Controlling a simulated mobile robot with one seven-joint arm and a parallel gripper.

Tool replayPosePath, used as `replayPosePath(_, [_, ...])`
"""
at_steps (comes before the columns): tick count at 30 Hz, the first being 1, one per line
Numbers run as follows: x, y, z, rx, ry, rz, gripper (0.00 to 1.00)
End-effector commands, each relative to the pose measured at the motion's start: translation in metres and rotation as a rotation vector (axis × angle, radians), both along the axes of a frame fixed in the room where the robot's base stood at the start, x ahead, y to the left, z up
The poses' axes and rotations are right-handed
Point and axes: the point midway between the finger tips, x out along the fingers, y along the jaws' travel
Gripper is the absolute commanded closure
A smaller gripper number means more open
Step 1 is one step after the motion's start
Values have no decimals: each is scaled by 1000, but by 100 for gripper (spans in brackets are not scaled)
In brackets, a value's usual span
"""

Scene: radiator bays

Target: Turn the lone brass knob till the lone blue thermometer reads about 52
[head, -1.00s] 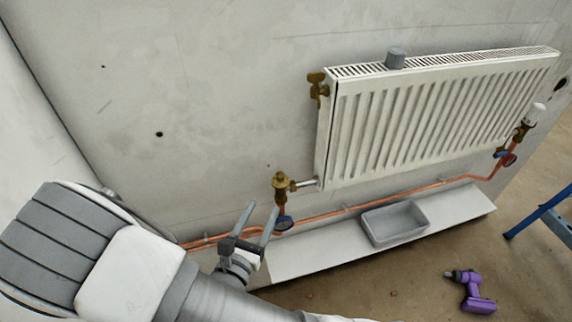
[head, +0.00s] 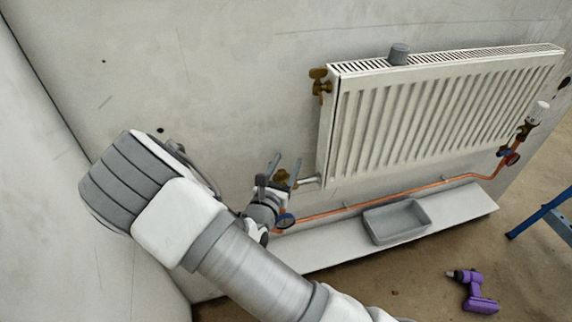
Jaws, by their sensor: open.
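The brass valve knob (head: 281,177) is at the lower left corner of the radiator, partly hidden by my gripper. My gripper (head: 285,165) is open, its two fingers showing on either side of the knob in this view. I cannot tell whether they touch it. A small dark blue dial (head: 286,220) sits on the pipe just below the knob, beside my wrist. Its reading is too small to make out. Another brass fitting (head: 320,83) is at the radiator's upper left corner.
The white radiator (head: 435,115) hangs on the wall, with a grey cylinder (head: 399,54) on top. A white-capped valve (head: 538,112) with blue and red parts is at the right. A grey tray (head: 397,221) stands on the ledge. A purple drill (head: 477,292) lies on the floor.

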Motion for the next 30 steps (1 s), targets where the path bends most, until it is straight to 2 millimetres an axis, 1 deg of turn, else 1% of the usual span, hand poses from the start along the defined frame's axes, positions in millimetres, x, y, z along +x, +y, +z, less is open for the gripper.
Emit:
replayPosePath(5, [0,0,0,0,0,0,42])
replayPosePath(8, [0,0,0,0,0,0,58])
replayPosePath(12, [0,0,0,0,0,0,83])
replayPosePath(15, [0,0,0,0,0,0,100])
replayPosePath(25, [0,0,0,1,0,-10,100])
replayPosePath(30, [-1,-1,0,2,0,-63,100])
